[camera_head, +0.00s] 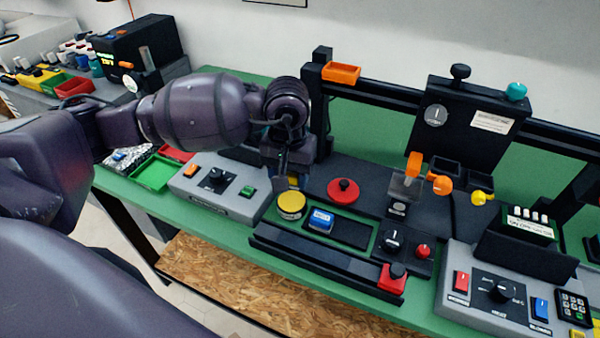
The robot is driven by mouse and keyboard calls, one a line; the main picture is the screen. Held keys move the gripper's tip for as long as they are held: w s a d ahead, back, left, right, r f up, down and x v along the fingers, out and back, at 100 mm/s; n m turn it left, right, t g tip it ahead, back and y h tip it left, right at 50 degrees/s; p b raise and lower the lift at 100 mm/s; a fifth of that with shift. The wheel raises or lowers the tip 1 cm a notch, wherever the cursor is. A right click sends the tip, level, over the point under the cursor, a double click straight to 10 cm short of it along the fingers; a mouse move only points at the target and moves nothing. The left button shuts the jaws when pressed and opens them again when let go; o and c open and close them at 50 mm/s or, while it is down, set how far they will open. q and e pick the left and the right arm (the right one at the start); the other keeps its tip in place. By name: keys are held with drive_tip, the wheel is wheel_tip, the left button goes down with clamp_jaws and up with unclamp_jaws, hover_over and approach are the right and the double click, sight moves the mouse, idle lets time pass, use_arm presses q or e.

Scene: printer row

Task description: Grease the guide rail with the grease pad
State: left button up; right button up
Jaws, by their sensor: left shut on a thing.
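My left gripper (287,186) comes in from the left and points down over the green bench. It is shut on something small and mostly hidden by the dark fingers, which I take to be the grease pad. A round yellow tin or disc (291,205) with a label sits just below the fingertips; I cannot tell whether they touch. A long black rail (325,264), likely the guide rail, runs along the front of the bench, with a red block (392,277) at its right end. My right gripper is not in view.
A blue block (321,219) lies on a dark plate right of the tin. A red knob disc (343,191) stands behind. A grey control box (213,186) is at left, another (466,302) at right. A black gantry beam (385,92) crosses behind.

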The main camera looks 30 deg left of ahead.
sight(291, 202)
use_arm(q)
drive_tip(key=shift+w+a+r+m, duration=0.1)
drive_tip(key=shift+w+m, duration=0.15)
drive_tip(key=shift+m, duration=0.05)
drive_tip(key=shift+w, duration=0.1)
drive_tip(key=shift+m, duration=0.4)
drive_tip(key=shift+a+f, duration=0.1)
drive_tip(key=shift+f, duration=0.25)
drive_tip(key=shift+f+b, duration=0.3)
drive_tip(key=shift+f, duration=0.45)
drive_tip(key=shift+f+b, duration=0.4)
drive_tip(key=shift+f, duration=1.55)
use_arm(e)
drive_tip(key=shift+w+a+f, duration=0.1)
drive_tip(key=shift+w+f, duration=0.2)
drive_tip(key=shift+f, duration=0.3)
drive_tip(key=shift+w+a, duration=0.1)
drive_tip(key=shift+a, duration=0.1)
use_arm(q)
drive_tip(key=shift+f+b, duration=0.3)
drive_tip(key=shift+b, duration=0.05)
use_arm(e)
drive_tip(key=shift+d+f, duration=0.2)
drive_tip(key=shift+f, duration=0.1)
